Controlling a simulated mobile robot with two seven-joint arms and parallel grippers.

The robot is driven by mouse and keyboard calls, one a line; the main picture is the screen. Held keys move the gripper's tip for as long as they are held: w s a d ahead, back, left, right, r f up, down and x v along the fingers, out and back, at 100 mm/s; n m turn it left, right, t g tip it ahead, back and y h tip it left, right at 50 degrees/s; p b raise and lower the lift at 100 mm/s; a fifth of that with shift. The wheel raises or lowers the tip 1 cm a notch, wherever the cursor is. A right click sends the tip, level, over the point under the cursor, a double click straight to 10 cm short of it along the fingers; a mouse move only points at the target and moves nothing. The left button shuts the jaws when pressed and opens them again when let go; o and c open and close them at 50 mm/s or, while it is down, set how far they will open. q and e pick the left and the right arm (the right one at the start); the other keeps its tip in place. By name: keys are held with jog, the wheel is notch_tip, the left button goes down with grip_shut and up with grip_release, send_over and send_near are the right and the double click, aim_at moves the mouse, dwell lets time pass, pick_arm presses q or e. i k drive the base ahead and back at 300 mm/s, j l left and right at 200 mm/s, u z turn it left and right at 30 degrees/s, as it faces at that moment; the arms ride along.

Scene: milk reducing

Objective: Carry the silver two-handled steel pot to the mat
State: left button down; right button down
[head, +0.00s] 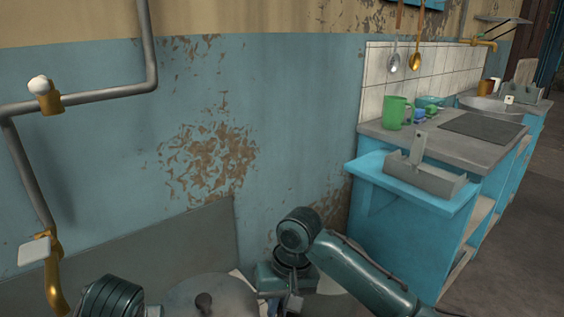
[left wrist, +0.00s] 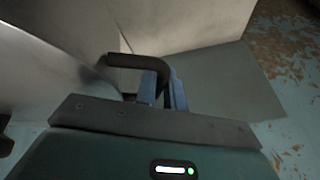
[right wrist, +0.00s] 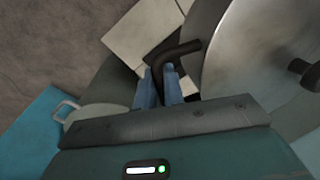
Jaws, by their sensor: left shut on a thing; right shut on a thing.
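The steel pot's lid (head: 225,290), with a dark knob, shows at the bottom edge of the head view; the pot's lower part is out of frame. The lid also fills the right of the right wrist view (right wrist: 245,60). My right gripper (right wrist: 163,75) is shut on one dark bent handle (right wrist: 185,50). My left gripper (left wrist: 163,85) is shut on the other dark handle (left wrist: 130,60), beside the pot's pale wall (left wrist: 50,80). A dark flat rectangle, which looks like the mat (head: 482,128), lies on the grey counter at the right.
The blue counter (head: 400,215) stands at the right, with a green mug (head: 395,112) and a grey tray-like object (head: 424,180) at its near end. A wall pipe (head: 100,97) runs at the left.

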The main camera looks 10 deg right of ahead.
aim_at(488, 127)
jog(key=z, duration=2.35)
jog(key=i+z, duration=0.25)
jog(key=i, duration=2.4)
